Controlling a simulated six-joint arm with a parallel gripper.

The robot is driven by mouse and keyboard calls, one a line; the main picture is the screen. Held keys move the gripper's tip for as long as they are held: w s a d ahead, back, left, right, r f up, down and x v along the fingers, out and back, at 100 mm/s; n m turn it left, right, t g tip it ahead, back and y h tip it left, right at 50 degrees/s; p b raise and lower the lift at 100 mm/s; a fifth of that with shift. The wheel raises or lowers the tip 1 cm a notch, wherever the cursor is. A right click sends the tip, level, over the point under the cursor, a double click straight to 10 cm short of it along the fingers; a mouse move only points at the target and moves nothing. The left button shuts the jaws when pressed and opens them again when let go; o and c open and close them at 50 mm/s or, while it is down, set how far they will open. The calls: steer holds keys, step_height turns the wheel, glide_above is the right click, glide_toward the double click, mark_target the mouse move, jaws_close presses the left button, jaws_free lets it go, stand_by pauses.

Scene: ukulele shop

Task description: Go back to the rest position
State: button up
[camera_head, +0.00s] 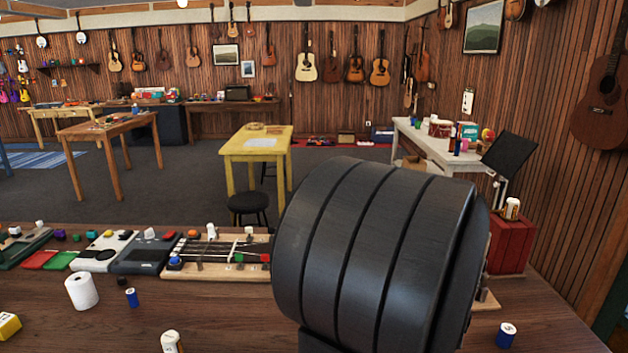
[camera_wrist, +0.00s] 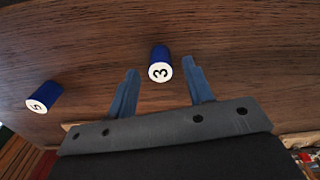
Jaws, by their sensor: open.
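My gripper (camera_wrist: 160,91) shows in the wrist view with its two blue-grey fingers spread apart. It is open and empty. A blue cylinder with a white top marked 3 (camera_wrist: 160,67) stands on the table beyond the fingertips, between their lines, with no finger touching it. A second blue cylinder marked 5 (camera_wrist: 44,97) is to the left. In the head view my dark arm link fills the centre right and hides part of the table, and the gripper does not show there.
The brown wooden table (camera_head: 215,318) carries a white roll (camera_head: 82,291), blue cylinders (camera_head: 132,297) and (camera_head: 506,335), a white-topped piece (camera_head: 171,341) and a yellow block (camera_head: 9,326). Board-like devices (camera_head: 140,258) line its far edge. A red box (camera_head: 508,246) stands at right.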

step_height(320, 180, up, 9)
step_height(320, 180, down, 12)
steer(key=shift+f, duration=0.1)
steer(key=r, duration=0.5)
steer(key=shift+s+d+r, duration=0.2)
steer(key=shift+s+d, duration=0.05)
steer(key=shift+s, duration=0.1)
steer(key=s+d+r, duration=0.5)
steer(key=s+r, duration=0.1)
steer(key=s, duration=0.3)
steer(key=w+a+r+n, duration=0.1)
steer(key=w+a+n, duration=0.2)
steer(key=w+a, duration=0.45)
steer(key=w+a+r+n, duration=0.15)
steer(key=w+a, duration=0.25)
steer(key=w, duration=0.6)
steer(key=w+a+n, duration=0.2)
steer(key=w+a, duration=0.3)
steer(key=a, duration=0.4)
steer(key=w+a+n, duration=0.3)
steer(key=w+a, duration=0.2)
steer(key=a, duration=0.5)
steer(key=shift+f, duration=0.3)
